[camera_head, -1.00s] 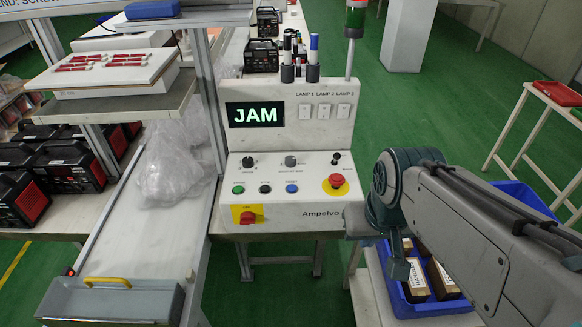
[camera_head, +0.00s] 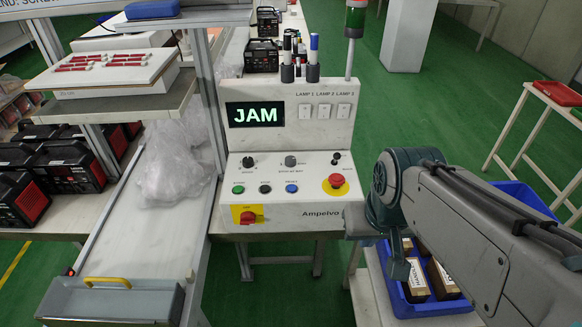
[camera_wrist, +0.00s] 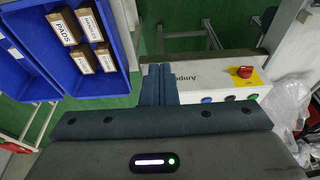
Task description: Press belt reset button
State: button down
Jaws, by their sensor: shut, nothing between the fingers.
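The white control panel (camera_head: 320,218) stands in the middle of the head view, its screen (camera_head: 254,114) reading "JAM". A row of buttons on its sloped face holds a green button (camera_head: 238,189), a dark-centred button (camera_head: 265,188) and a blue button (camera_head: 291,188); their small labels are too blurred to read surely. In the wrist view the blue button (camera_wrist: 207,99) and green button (camera_wrist: 253,96) show at the panel's edge. My gripper (camera_wrist: 158,72) is shut and empty in the wrist view, beside the panel and apart from the buttons.
A red mushroom button (camera_head: 337,181) on yellow and a red rotary switch (camera_head: 248,218) sit on the same panel. A blue crate (camera_wrist: 120,80) with labelled boxes stands beside it. A conveyor (camera_head: 140,235) with crumpled clear plastic (camera_head: 170,175) lies left of the panel.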

dwell(0.7)
jog(key=w+d+r+n+t+h+p, duration=0.1)
jog(key=w+n+p, duration=0.1)
jog(key=w, duration=0.4)
jog(key=w+d+r+n+t+h+p, duration=0.1)
jog(key=w+d+r+n+p, duration=0.1)
jog(key=w, duration=0.4)
jog(key=n+t+y+p, duration=0.2)
jog(key=n+y+p, duration=0.55)
jog(key=n, duration=0.55)
send_over(295, 190)
notch_tip(295, 190, down, 5)
jog(key=shift+f+y, duration=0.15)
jog(key=shift+y, duration=0.2)
jog(key=shift+f, duration=0.1)
notch_tip(295, 190, down, 9)
jog(key=b, duration=0.9)
jog(key=shift+r, duration=0.2)
